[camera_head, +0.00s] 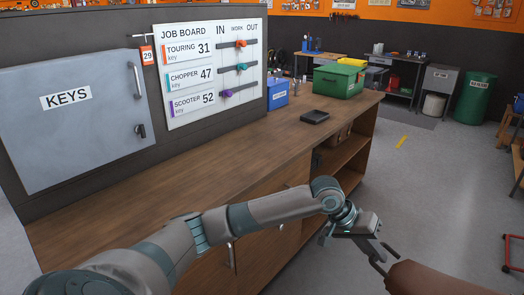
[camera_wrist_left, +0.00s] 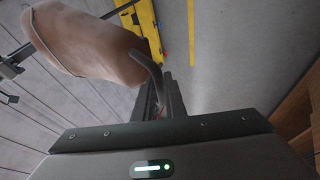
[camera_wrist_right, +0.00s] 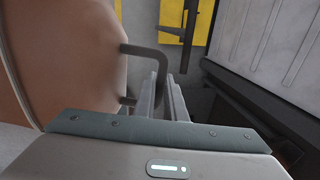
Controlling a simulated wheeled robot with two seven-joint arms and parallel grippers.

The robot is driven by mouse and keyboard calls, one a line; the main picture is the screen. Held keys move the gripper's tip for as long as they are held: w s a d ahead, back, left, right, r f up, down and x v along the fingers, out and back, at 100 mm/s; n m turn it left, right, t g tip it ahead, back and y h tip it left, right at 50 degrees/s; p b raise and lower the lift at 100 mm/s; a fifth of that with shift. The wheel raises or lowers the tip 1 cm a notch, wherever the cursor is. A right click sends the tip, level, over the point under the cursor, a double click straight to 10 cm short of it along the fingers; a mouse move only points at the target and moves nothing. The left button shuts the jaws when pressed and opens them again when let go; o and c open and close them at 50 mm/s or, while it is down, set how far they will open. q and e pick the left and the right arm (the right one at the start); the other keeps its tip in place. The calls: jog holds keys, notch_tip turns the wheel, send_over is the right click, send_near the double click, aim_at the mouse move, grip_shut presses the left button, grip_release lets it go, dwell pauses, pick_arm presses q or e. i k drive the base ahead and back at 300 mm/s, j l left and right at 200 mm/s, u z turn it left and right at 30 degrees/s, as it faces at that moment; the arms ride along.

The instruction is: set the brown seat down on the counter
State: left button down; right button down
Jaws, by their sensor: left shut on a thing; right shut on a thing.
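The brown seat (camera_head: 430,281) shows at the bottom right of the head view, partly cut off, out in front of the wooden counter (camera_head: 170,190) and apart from it. My left gripper (camera_head: 379,253) is shut on a dark bar handle at the seat's side. In the left wrist view, the seat (camera_wrist_left: 85,42) is at upper left, with the handle running into my left fingers (camera_wrist_left: 162,98). In the right wrist view, the seat (camera_wrist_right: 65,60) fills the left side, and my right fingers (camera_wrist_right: 165,98) are shut on another dark handle. My right gripper is outside the head view.
A black tray (camera_head: 314,117), a green box (camera_head: 338,82) and a blue box (camera_head: 278,94) stand at the counter's far end. The near and middle counter top is bare. A grey key cabinet (camera_head: 75,125) and a job board (camera_head: 195,75) back it. Open shelves lie under the far end.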

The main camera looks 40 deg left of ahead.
aim_at(249, 151)
jog(key=i+l, duration=0.2)
jog(key=i, duration=0.15)
jog(key=i+l, duration=0.2)
jog(key=i, duration=0.15)
jog(key=i+l, duration=0.1)
jog(key=i, duration=1.05)
jog(key=u, duration=2.85)
